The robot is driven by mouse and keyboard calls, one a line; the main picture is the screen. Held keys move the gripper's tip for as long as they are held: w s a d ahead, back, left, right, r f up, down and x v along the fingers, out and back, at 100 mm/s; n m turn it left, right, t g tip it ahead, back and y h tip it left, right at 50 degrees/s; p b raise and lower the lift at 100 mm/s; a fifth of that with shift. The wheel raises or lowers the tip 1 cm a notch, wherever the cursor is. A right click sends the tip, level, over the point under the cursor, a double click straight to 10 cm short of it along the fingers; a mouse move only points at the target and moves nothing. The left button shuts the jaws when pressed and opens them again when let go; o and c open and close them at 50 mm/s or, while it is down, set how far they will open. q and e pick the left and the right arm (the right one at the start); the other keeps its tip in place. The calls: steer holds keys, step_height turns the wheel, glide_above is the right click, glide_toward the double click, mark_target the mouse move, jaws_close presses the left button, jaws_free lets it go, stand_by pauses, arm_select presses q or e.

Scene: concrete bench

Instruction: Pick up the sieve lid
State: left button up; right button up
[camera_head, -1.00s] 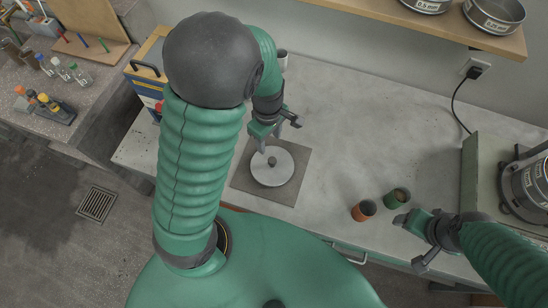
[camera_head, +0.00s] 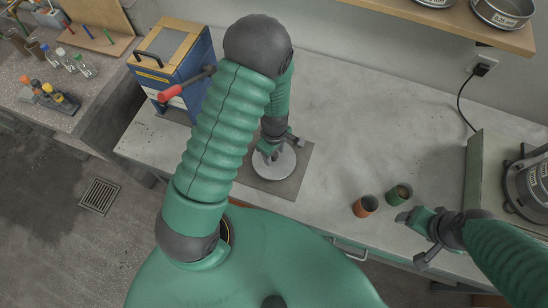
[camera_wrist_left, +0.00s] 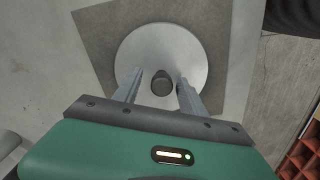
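The sieve lid (camera_head: 279,171) is a round, light grey disc lying flat on a square grey-brown mat (camera_head: 303,153) on the bench. In the left wrist view its dark knob (camera_wrist_left: 161,86) stands up from the disc (camera_wrist_left: 185,45). My left gripper (camera_head: 269,157) is over the lid and hides part of it in the head view. In the left wrist view its two fingers (camera_wrist_left: 162,92) are apart, one on each side of the knob, with gaps showing. My right gripper (camera_head: 410,240) is open and empty near the bench's front edge.
An orange cup (camera_head: 365,206) and a green cup (camera_head: 399,194) stand just left of my right gripper. A blue and yellow box with a red-handled lever (camera_head: 172,92) stands at the back left. A sieve shaker (camera_head: 528,185) is at the right. The bench behind the lid is clear.

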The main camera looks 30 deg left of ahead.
arm_select(q)
steer(key=shift+s+d+r, duration=0.1)
steer(key=shift+d+r, duration=0.05)
steer(key=shift+d, duration=0.05)
steer(key=c, duration=0.7)
steer(key=shift+c, duration=1.3)
steer(key=shift+a, duration=0.2)
jaws_close()
steer(key=shift+r, duration=0.1)
